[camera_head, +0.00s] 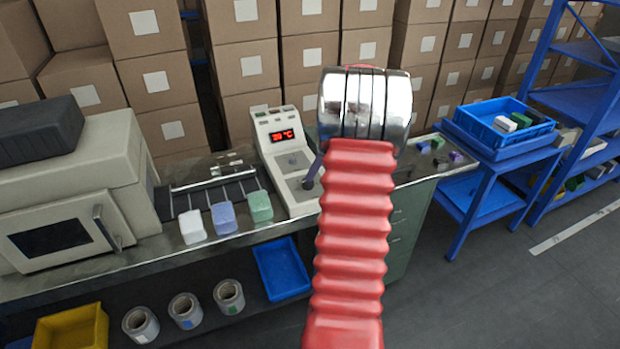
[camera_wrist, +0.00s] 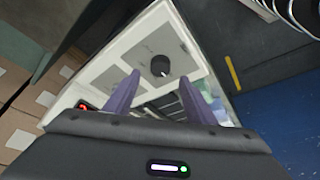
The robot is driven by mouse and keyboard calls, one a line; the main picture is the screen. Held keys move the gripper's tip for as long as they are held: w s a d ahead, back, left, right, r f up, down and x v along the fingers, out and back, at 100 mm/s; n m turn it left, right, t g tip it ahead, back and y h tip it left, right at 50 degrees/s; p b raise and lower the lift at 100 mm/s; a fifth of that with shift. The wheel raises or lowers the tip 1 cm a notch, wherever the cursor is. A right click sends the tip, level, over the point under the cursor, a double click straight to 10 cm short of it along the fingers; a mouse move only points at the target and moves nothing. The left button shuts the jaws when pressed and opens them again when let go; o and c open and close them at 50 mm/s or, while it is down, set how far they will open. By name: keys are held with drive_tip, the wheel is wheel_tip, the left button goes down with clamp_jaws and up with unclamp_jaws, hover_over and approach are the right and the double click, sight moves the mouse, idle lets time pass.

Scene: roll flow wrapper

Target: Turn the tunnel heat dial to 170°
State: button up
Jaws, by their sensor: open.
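The heat dial (camera_wrist: 160,66) is a dark round knob with a pale mark at its lower right edge, set in a grey plate on the white control panel (camera_wrist: 118,52). My gripper (camera_wrist: 160,80) is open, its two purple-grey fingers apart. In the wrist view the dial appears between and just beyond the fingertips; I cannot tell whether they touch it. In the head view the panel (camera_head: 297,198) stands on the bench with a red lit display (camera_head: 282,136), whose digits are hard to read. One dark finger (camera_head: 315,168) shows over the panel; my arm hides the rest.
Left of the panel is a conveyor with white, blue and green packs (camera_head: 222,217), then a beige oven-like machine (camera_head: 75,190). Small blocks (camera_head: 440,155) lie on the bench at right. A blue tray (camera_head: 500,125) stands on a blue table. Stacked cartons fill the back.

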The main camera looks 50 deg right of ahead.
sight(308, 183)
drive_tip(key=x, duration=0.6)
drive_tip(key=shift+c, duration=0.5)
drive_tip(key=c, duration=0.9)
